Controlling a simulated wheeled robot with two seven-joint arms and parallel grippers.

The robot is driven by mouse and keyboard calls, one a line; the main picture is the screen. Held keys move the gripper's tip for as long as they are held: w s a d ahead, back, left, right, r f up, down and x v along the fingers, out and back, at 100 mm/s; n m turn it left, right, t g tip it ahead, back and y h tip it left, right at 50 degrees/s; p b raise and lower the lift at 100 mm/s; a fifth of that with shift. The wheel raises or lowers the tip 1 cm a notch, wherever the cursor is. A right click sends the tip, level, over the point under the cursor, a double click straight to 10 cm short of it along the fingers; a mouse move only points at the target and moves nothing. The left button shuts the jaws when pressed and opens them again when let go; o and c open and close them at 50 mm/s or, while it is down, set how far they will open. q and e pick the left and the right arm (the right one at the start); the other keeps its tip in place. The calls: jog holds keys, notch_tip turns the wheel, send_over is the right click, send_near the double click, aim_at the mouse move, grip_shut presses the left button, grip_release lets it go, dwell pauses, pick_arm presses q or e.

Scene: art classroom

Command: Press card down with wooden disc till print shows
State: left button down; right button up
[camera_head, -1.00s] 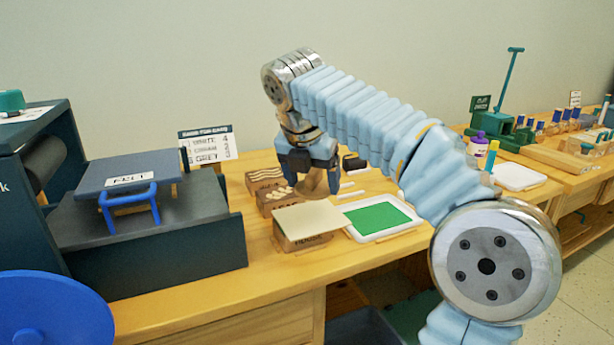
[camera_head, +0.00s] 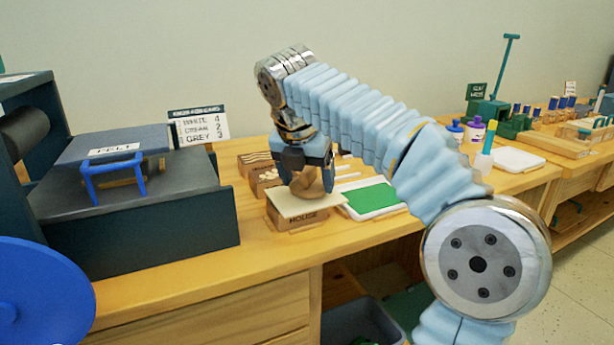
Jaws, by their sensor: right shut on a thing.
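The cream card (camera_head: 279,203) lies flat on top of a wooden block (camera_head: 296,224) marked HOUSE near the bench's front edge. My right gripper (camera_head: 308,182) points down and is shut on the wooden disc (camera_head: 308,186), a round brown piece with a grip. The disc is over the middle of the card and hides part of it. It looks on the card or very close to it; I cannot tell if it is pressing. No print shows on the visible part of the card. My left gripper is not in view.
A white tray with a green pad (camera_head: 372,197) is just right of the card. Carved blocks (camera_head: 262,178) stand behind it at left. A dark press (camera_head: 135,220) with a FELT board is at far left. My right arm's links cross above the bench.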

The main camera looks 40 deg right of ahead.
jog(key=shift+f+b, duration=0.35)
jog(key=shift+f, duration=0.2)
dwell(1.1)
jog(key=shift+r, duration=0.2)
notch_tip(320, 180, up, 3)
jog(key=p, duration=0.3)
jog(key=shift+f+p, duration=0.15)
jog(key=shift+p, duration=0.15)
notch_tip(320, 180, up, 2)
jog(key=shift+p, duration=1.1)
jog(key=shift+r+p, duration=0.4)
jog(key=shift+r, duration=0.6)
